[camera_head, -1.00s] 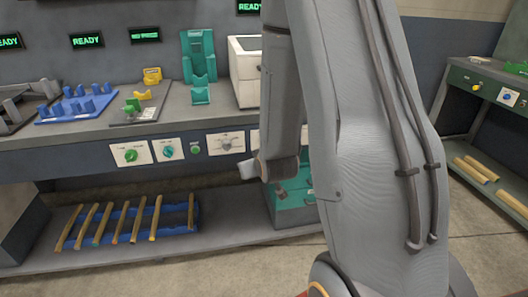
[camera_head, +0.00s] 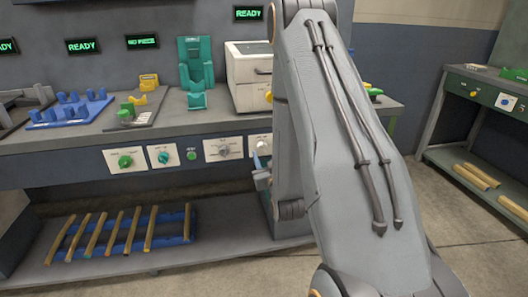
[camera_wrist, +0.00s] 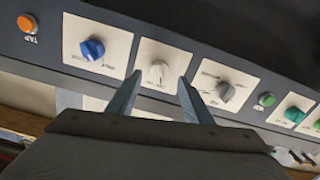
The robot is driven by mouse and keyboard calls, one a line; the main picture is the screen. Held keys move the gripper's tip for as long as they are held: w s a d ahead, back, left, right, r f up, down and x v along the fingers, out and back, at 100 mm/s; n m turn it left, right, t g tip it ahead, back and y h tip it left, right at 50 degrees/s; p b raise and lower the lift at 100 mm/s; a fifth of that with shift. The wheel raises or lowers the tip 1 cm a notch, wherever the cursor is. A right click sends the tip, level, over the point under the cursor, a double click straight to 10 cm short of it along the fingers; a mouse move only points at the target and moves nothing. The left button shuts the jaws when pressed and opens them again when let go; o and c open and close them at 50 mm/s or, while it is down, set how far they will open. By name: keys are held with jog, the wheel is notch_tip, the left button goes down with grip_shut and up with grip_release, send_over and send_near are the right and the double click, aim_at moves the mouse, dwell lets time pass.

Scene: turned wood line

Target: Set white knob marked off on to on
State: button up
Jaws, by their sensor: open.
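The white knob (camera_wrist: 158,72) sits on a pale plate in the dark front panel, seen in the wrist view, which is turned over. Its pointer and the lettering around it are too small to read. My gripper (camera_wrist: 160,82) is open, its two blue-grey fingers pointing at the plate with the knob between their tips in the picture. I cannot tell whether they touch it.
In the wrist view a blue knob (camera_wrist: 92,48) and an orange button (camera_wrist: 27,23) lie left, a grey knob (camera_wrist: 224,91) and a green button (camera_wrist: 266,99) right. Below the bench, a blue rack (camera_head: 188,222) holds several wooden rods. Free floor lies at right.

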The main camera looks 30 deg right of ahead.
aim_at(263, 147)
jog(key=shift+x, duration=1.4)
jog(key=c, duration=1.1)
jog(key=shift+o, duration=0.2)
jog(key=shift+m, duration=0.4)
jog(key=m, duration=0.3)
jog(key=shift+m, duration=2.6)
jog(key=shift+p, duration=0.3)
